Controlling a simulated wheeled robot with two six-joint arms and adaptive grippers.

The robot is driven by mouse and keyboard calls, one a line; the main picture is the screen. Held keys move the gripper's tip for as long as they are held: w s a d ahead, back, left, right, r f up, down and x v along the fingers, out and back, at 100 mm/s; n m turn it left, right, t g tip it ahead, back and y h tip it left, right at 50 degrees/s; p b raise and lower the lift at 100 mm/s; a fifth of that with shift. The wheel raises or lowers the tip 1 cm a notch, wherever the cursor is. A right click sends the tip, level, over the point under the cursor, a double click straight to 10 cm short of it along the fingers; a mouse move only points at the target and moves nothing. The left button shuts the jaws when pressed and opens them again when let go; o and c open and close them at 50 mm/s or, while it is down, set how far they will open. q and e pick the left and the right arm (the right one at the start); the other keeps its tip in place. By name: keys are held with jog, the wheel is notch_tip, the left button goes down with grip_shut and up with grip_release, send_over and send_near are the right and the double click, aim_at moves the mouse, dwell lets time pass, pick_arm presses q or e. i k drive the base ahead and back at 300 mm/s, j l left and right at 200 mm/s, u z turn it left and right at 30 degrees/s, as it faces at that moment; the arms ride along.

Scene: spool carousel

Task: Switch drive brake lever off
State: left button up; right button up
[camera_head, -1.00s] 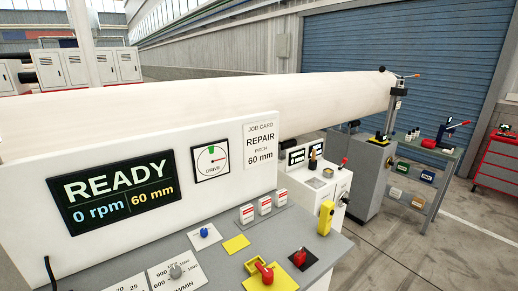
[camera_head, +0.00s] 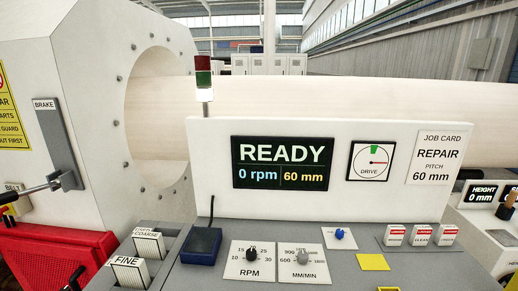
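The brake plate (camera_head: 57,145) is a tall grey upright strip on the white machine housing at the left, under a small BRAKE label (camera_head: 45,104). A metal lever (camera_head: 38,188) with a dark grip at its left end sticks out near the lower end of this plate. Its grip is close to the left picture edge. The drive dial (camera_head: 371,161) on the panel has a green mark at the top and a red pointer toward the right. The display (camera_head: 282,163) reads READY, 0 rpm, 60 mm. Neither of my grippers is in view.
A red mesh guard (camera_head: 58,255) stands below the lever. The grey control desk (camera_head: 215,275) spans the lower middle, with an RPM knob (camera_head: 250,255) and several switches. A large pale roll (camera_head: 430,105) runs behind the panel. A signal light (camera_head: 204,75) stands above it.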

aim_at(14, 196)
jog(key=u, duration=1.6)
